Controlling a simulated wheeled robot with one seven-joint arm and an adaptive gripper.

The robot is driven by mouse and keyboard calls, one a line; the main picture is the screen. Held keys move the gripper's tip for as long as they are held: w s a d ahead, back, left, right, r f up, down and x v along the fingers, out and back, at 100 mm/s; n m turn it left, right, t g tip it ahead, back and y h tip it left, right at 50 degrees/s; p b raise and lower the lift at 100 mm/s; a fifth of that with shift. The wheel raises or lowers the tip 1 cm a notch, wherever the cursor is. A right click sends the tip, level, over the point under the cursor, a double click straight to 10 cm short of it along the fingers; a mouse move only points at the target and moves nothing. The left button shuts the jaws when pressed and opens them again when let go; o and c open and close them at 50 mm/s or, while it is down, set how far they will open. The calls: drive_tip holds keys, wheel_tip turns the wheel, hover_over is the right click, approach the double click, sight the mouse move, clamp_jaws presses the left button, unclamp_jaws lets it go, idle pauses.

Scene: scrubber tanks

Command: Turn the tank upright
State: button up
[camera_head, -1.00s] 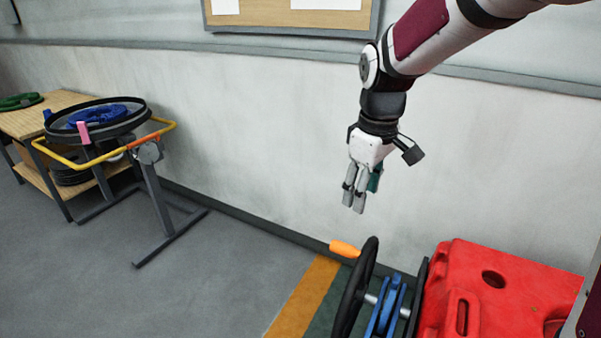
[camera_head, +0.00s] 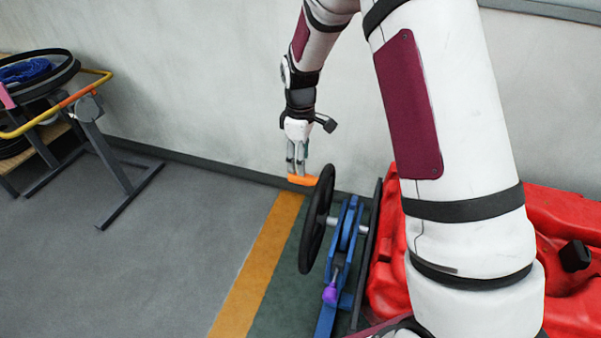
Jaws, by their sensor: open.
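The red tank (camera_head: 385,285) is at the right, partly hidden behind my arm. A dark plate stands along its left side. A shaft joins it to a blue stand (camera_head: 348,225) and a black handwheel (camera_head: 317,218). An orange handle (camera_head: 302,180) sticks out to the left from the top of the wheel. My gripper (camera_head: 296,172) points down with its fingertips at the orange handle. It is open. I cannot tell whether the fingers straddle the handle or stand behind it.
A purple knob (camera_head: 330,294) sits low on the blue stand. A frame with a yellow rail (camera_head: 45,118) stands at the left, holding a black round tray (camera_head: 60,82). An orange floor stripe (camera_head: 252,275) runs beside the wheel. Grey floor to its left is clear. The wall is behind.

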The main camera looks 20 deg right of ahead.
wheel_tip(320, 180, down, 6)
drive_tip(key=shift+r, duration=0.1)
idle(0.4)
clamp_jaws()
